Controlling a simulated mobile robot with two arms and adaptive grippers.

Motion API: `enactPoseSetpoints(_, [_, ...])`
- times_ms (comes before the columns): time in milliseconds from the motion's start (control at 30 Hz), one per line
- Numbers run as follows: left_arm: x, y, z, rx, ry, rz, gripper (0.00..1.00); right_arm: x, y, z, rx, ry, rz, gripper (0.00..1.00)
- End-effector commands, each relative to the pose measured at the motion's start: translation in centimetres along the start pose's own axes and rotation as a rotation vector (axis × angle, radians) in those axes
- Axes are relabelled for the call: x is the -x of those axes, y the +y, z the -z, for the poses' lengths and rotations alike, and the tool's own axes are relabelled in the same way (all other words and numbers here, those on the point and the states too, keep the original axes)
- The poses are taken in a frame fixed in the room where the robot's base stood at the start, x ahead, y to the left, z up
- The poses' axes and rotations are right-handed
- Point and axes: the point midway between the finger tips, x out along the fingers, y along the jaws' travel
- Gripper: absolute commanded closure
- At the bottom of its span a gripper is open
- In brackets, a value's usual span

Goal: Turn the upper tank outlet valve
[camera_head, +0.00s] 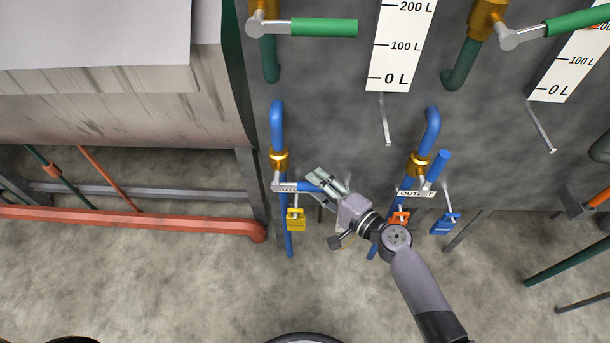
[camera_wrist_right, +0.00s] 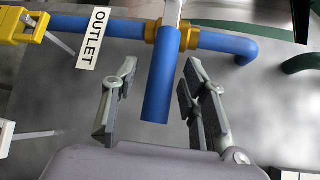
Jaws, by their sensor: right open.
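A blue valve handle (camera_head: 309,187) is at the brass valve (camera_head: 279,160) on the left blue outlet pipe (camera_head: 277,122). An OUTLET label (camera_head: 289,188) hangs there, partly covered by the handle. My right gripper (camera_head: 328,180) is at this handle and open. In the right wrist view the handle (camera_wrist_right: 160,88) appears between the open fingers (camera_wrist_right: 158,88), with a gap on both sides. The label (camera_wrist_right: 93,38) and brass valve (camera_wrist_right: 170,36) show beyond. The frames do not make clear which tank is the upper one. My left gripper is not in view.
A second blue outlet valve (camera_head: 420,163) stands to the right, with a blue padlock (camera_head: 445,224) and an orange one (camera_head: 400,218). A yellow padlock (camera_head: 296,220) hangs below the left valve. Green-handled valves (camera_head: 318,27) are above. A red pipe (camera_head: 130,220) runs along the left.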

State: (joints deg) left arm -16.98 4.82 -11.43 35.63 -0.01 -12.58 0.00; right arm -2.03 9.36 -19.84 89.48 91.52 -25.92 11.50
Motion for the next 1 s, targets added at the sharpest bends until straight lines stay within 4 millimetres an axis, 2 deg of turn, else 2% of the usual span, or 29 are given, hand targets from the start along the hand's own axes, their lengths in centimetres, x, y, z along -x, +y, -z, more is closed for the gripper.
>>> enactPoseSetpoints(367, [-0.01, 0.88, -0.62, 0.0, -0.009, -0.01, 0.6, 0.11, 0.12, 0.08, 0.0, 0.0, -0.001, 0.6])
enactPoseSetpoints(1000, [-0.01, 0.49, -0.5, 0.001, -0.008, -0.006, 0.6, 0.1, 0.11, 0.07, 0.0, 0.0, -0.001, 1.0])
